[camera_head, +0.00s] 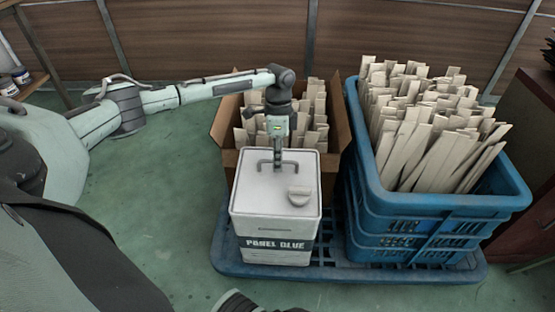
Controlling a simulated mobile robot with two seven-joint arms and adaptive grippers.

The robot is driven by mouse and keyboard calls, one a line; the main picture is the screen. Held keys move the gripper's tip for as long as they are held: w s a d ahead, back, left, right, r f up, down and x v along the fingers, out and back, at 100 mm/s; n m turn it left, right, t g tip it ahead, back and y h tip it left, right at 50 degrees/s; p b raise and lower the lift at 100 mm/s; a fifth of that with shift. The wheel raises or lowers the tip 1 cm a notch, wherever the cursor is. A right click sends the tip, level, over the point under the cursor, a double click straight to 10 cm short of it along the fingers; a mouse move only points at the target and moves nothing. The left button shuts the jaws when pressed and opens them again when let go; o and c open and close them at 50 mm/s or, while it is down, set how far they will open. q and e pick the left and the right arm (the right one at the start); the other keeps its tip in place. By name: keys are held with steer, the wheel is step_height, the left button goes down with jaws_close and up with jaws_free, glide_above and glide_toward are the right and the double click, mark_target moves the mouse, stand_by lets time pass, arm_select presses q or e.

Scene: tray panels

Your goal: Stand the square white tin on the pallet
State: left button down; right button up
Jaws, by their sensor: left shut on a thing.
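The square white tin (268,215) has a dark "PANEL GLUE" band, a grey handle and a round cap on its lid. It is upright at the front left of the blue pallet (350,271), in front of the cardboard box. I cannot tell whether its base touches the pallet or hangs just above it. My left gripper (278,162) is above the lid, pointing down, shut on the tin's handle. The tin hides part of the pallet beneath it. My right gripper is not in view.
An open cardboard box (229,148) of pale wood strips stands close behind the tin. Stacked blue crates (440,207), the top one full of strips, stand on the pallet to the right. Green floor is clear to the left.

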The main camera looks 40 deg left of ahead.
arm_select(q)
steer(key=c, duration=1.9)
jaws_free()
steer(key=shift+s+d+f, duration=0.1)
steer(key=shift+s+f, duration=0.15)
steer(key=shift+f, duration=0.15)
steer(key=shift+c, duration=0.2)
steer(key=shift+o, duration=1.5)
steer(key=shift+r, duration=0.1)
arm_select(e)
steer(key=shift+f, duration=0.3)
arm_select(q)
steer(key=shift+w+r, duration=0.1)
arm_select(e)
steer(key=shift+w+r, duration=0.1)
arm_select(q)
steer(key=shift+r, duration=0.25)
steer(key=p+v, duration=0.1)
steer(key=v, duration=1)
steer(key=shift+w+r, duration=0.2)
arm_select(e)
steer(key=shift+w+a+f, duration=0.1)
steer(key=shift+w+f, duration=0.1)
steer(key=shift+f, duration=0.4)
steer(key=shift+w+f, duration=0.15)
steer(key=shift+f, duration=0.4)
